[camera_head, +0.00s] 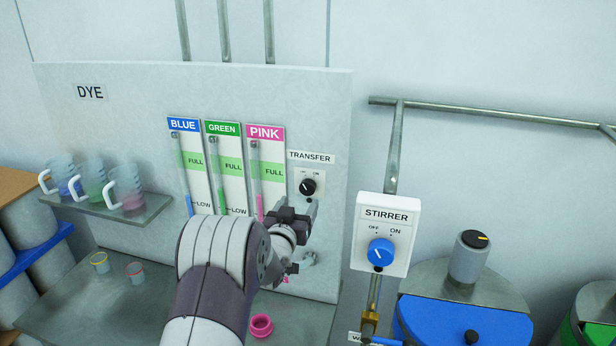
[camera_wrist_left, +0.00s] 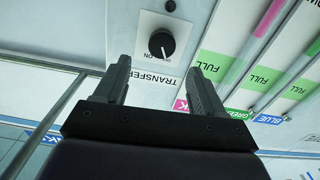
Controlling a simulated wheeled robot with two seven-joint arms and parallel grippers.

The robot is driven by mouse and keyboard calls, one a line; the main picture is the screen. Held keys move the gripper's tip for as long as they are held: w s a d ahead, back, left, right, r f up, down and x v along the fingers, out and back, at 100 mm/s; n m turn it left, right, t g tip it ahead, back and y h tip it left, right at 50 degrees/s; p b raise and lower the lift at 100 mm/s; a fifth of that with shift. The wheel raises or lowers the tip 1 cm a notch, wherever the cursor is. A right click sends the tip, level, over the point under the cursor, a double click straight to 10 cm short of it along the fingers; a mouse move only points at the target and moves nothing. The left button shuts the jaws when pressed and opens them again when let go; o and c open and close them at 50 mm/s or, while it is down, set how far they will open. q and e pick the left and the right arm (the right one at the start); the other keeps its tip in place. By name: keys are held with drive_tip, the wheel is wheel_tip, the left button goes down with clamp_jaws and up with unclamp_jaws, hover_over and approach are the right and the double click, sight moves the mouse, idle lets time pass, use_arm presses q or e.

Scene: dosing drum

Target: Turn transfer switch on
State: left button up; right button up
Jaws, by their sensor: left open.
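The transfer switch is a black round knob (camera_head: 308,187) on a small white plate under the TRANSFER label (camera_head: 311,157) on the dye panel. Its pale pointer mark leans toward the OFF side. My left gripper (camera_head: 311,210) is just below the switch, facing the panel. In the left wrist view, which is upside down, the knob (camera_wrist_left: 161,44) shows beyond and between the two open fingers (camera_wrist_left: 160,68). Nothing is between the fingers, and they look apart from the knob. My right gripper is not in view.
Blue, green and pink dye gauges (camera_head: 229,165) are left of the switch. A stirrer box (camera_head: 385,235) with a blue knob stands out at the right. Jugs stand on a shelf (camera_head: 120,212) at left. A pink cup (camera_head: 261,326) sits below my arm.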

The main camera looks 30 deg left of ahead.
sight(307, 190)
use_arm(q)
drive_tip(key=p+x, duration=0.2)
drive_tip(key=x, duration=0.4)
drive_tip(key=shift+w+a, duration=0.15)
drive_tip(key=shift+w, duration=0.15)
drive_tip(key=shift+w+a+f+p, duration=0.1)
drive_tip(key=shift+w+a+p, duration=0.05)
drive_tip(key=shift+w+p, duration=0.2)
drive_tip(key=shift+w, duration=0.2)
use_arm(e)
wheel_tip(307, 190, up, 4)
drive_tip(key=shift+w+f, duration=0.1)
use_arm(q)
drive_tip(key=c, duration=1.1)
drive_tip(key=shift+o, duration=0.2)
drive_tip(key=shift+f, duration=0.1)
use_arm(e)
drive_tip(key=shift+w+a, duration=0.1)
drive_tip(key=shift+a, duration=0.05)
